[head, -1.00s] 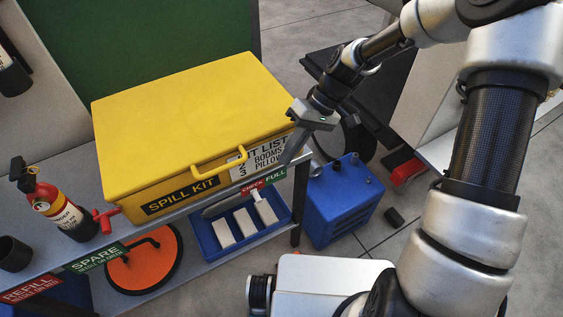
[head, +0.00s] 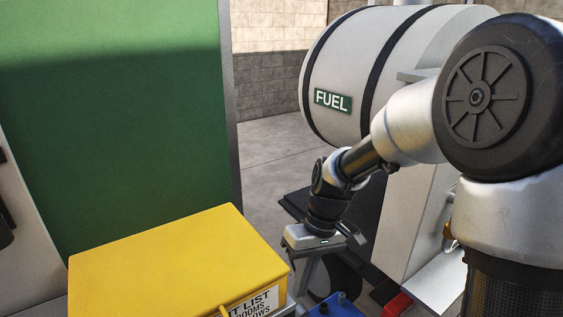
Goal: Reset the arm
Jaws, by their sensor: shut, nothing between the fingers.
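My gripper (head: 310,262) hangs at the end of my arm in the lower middle of the head view, just right of the yellow spill kit box (head: 165,262). Its fingers point down and away from the camera, and their tips are hard to make out. It is shut and holds nothing. A gap to the box's right side cannot be judged exactly. The box lid is down, and its front is cut off by the bottom edge of the picture.
A large white fuel tank (head: 350,70) with black straps stands behind my arm. A green panel (head: 120,110) rises behind the box. A blue box (head: 335,305) and a red object (head: 397,304) sit low near my gripper. Floor shows between panel and tank.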

